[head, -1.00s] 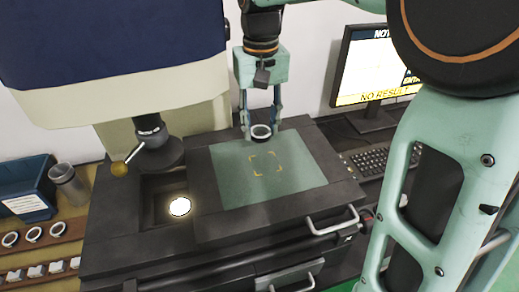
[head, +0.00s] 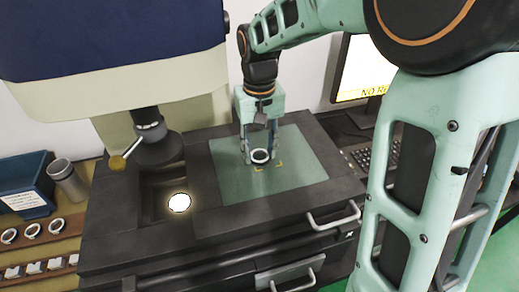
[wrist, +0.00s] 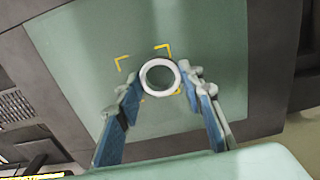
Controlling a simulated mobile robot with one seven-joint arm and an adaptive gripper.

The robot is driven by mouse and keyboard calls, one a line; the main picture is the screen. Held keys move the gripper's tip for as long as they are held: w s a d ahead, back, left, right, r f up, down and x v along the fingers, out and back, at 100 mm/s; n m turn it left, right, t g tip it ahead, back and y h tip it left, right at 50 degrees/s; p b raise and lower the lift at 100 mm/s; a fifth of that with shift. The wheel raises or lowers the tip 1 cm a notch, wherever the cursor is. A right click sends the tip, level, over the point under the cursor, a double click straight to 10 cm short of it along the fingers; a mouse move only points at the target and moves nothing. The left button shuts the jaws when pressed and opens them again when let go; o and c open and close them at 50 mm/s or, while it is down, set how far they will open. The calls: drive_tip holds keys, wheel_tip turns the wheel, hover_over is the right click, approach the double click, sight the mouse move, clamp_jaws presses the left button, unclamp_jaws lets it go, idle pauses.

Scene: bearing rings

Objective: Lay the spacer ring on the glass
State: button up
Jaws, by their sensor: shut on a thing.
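The spacer ring (head: 260,156) is a pale ring held between the fingertips of my gripper (head: 259,159). In the wrist view the ring (wrist: 159,77) sits between the two blue-padded fingers of my gripper (wrist: 158,84). The glass (head: 300,165) is a green-tinted plate set in a dark frame, with yellow corner marks (head: 281,163) on it. The ring is over the glass and overlaps the marked area, off its middle in the wrist view. I cannot tell whether the ring touches the glass.
A lit round opening (head: 179,203) and a lens column (head: 150,135) with a knob stand left of the glass. A wooden rack (head: 50,250) with several rings, a metal cup (head: 68,183) and a blue bin (head: 27,180) lie further left. A monitor (head: 357,70) stands behind.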

sight(260, 155)
drive_tip(key=shift+f, duration=0.2)
drive_tip(key=o, duration=1.2)
drive_tip(key=shift+r, duration=0.1)
wheel_tip(260, 155, up, 12)
drive_tip(key=p, duration=0.1)
drive_tip(key=shift+r, duration=0.15)
